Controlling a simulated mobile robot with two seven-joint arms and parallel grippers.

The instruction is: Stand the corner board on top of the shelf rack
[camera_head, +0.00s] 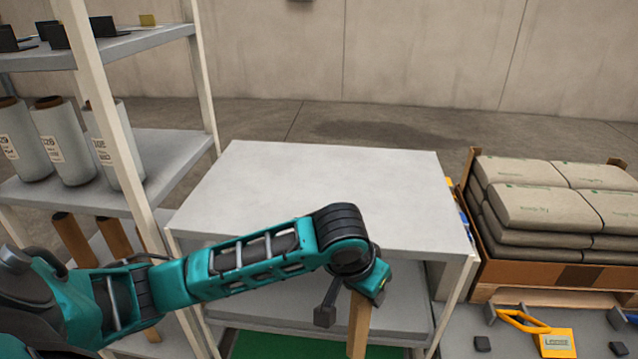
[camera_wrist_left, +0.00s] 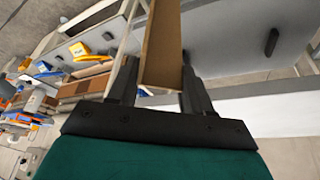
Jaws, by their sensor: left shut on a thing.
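The corner board (camera_head: 358,325) is a long brown strip hanging down below my left wrist in the head view. Its lower end runs out of the picture. In the left wrist view, the board (camera_wrist_left: 163,45) stands between the two dark fingers of my left gripper (camera_wrist_left: 157,75), which is shut on it. The head view shows the wrist in front of the near edge of a low white shelf rack. That shelf rack (camera_head: 320,185) has a bare, flat grey top. My forearm covers part of its front edge. My right gripper is in neither view.
A taller rack (camera_head: 170,155) at left holds several wrapped rolls (camera_head: 50,140) and brown boards (camera_head: 75,238). At right, stacked sacks (camera_head: 550,195) sit in a cardboard tray on a pallet. A yellow tool (camera_head: 555,342) lies on a grey surface at lower right.

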